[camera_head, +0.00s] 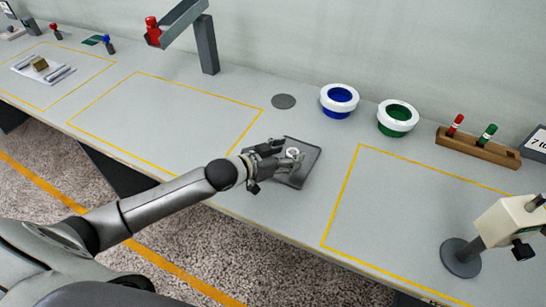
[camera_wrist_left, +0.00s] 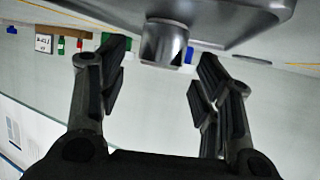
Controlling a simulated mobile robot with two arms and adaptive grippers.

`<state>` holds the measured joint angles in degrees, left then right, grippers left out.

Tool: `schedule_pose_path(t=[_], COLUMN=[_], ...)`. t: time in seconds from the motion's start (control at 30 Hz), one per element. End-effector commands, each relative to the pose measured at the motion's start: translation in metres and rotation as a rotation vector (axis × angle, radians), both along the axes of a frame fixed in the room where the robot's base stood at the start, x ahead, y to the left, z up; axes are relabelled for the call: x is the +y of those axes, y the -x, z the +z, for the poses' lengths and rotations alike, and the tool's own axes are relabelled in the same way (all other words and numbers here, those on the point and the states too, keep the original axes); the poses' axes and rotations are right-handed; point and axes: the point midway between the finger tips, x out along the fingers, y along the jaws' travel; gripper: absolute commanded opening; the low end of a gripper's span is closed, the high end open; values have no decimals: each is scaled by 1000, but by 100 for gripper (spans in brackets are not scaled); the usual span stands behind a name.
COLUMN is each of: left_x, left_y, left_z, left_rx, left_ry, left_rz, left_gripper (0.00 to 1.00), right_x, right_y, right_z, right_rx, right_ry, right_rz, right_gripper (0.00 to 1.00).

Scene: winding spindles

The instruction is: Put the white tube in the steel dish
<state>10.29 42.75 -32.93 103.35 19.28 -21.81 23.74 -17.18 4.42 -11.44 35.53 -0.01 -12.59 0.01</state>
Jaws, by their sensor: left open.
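The steel dish (camera_head: 312,153) is a dark grey, shallow, squarish tray lying on the bench near the middle of the head view. My left gripper (camera_head: 280,156) is open, low at the dish's left side. My right gripper is not in view.
A white-and-blue ring pot (camera_head: 339,99) and a white-and-green one (camera_head: 397,116) stand behind the dish. A wooden rack (camera_head: 477,146) holds red and green spindles. A pale device (camera_head: 510,221) stands at right. Yellow-outlined areas on both sides are clear nearby.

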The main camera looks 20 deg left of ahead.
Motion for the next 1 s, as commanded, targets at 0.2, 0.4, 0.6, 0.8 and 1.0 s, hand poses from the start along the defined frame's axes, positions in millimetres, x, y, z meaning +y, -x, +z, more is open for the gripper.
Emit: schedule_pose_path(t=[0.2,0.4,0.6,0.8,1.0], left_x=[14,27,37,42,44], left_y=[31,60,82,93,96], left_z=[11,24,35,41,44], left_rx=[3,4,2,3,1], left_ry=[-3,-4,-2,-1,-1], left_rz=[-2,0,0,0,0], left_gripper=[59,59,59,59,59], right_x=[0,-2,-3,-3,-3], right_y=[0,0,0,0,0], right_z=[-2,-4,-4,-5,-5], right_rx=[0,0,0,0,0], right_ry=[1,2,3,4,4], right_rz=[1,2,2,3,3], right_gripper=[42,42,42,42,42])
